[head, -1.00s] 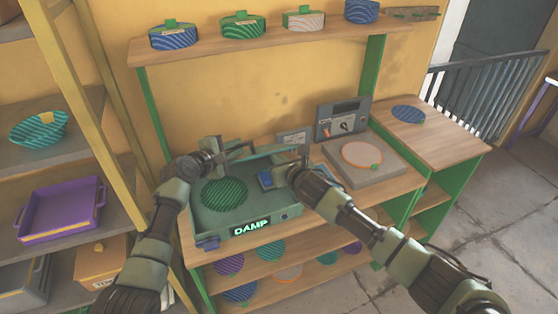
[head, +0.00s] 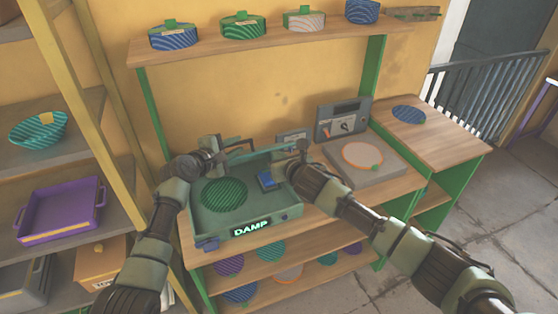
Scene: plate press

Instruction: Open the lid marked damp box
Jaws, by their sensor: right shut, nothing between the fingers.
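The damp box (head: 216,229) is a grey-green box on the workbench, with a glowing DAMP label on its front. Its inside shows, with a dark green striped disc (head: 224,194) and a small blue block (head: 267,179). A thin grey-green edge (head: 258,150), apparently the raised lid, stands along the back of the box, seen nearly edge-on. My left gripper (head: 211,145) is at the box's back left; its finger gap is unclear. My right gripper (head: 302,148) is shut and empty by the back right corner, near the lid's right end. Whether either touches the lid is unclear.
A grey plate (head: 395,165) with an orange-ringed disc lies to the right, before a control panel (head: 343,120). Round tins (head: 243,25) stand on the upper shelf. A shelf rack with a purple tray (head: 60,210) is at left.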

